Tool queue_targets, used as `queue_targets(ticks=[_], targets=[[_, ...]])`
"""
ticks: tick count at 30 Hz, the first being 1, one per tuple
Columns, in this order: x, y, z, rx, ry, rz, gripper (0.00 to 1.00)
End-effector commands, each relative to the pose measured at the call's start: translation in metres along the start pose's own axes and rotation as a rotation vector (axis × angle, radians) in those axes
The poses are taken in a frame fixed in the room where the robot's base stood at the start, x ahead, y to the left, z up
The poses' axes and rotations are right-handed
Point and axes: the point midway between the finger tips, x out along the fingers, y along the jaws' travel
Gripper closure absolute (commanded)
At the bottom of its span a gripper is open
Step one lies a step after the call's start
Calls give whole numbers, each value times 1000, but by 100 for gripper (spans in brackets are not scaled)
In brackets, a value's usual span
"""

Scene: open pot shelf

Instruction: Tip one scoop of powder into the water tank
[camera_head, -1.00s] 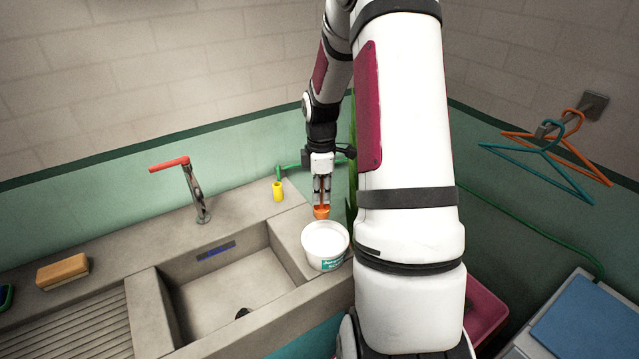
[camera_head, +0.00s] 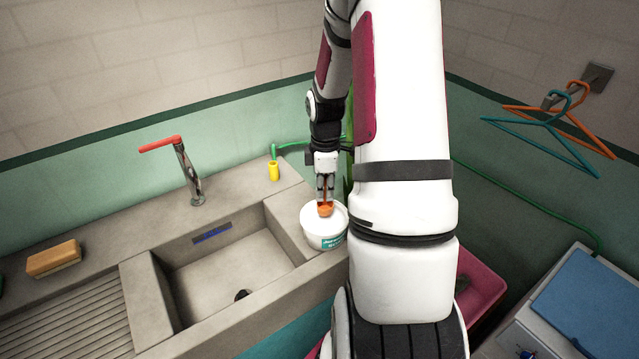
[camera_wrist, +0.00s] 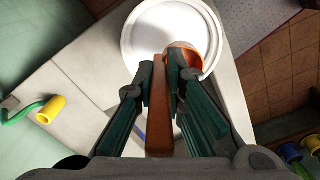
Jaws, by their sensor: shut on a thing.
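My gripper (camera_head: 325,190) is shut on the upright handle of an orange scoop (camera_head: 325,209). In the wrist view the handle runs between the fingers (camera_wrist: 162,80), and the scoop bowl (camera_wrist: 190,58) overlaps the tub's near right rim. The white tub (camera_head: 326,243) with a green label stands on the sink's right end. From above, its round opening (camera_wrist: 160,28) looks white inside. I cannot tell whether the scoop holds powder, or whether it touches the tub. No water tank can be made out for certain.
The sink basin (camera_head: 225,275) with a red-handled tap (camera_head: 190,178) is left of the tub. A yellow hose end (camera_head: 274,171) lies behind it. Hangers (camera_head: 550,130) hang on the wall.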

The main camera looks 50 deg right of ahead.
Motion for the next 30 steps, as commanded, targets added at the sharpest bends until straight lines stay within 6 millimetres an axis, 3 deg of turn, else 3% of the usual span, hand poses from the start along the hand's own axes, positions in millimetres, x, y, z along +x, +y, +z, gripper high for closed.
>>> queue_targets(ticks=[21, 30], targets=[[65, 0, 0, 1, 0, -2, 100], [80, 0, 0, 0, 0, 0, 100]])
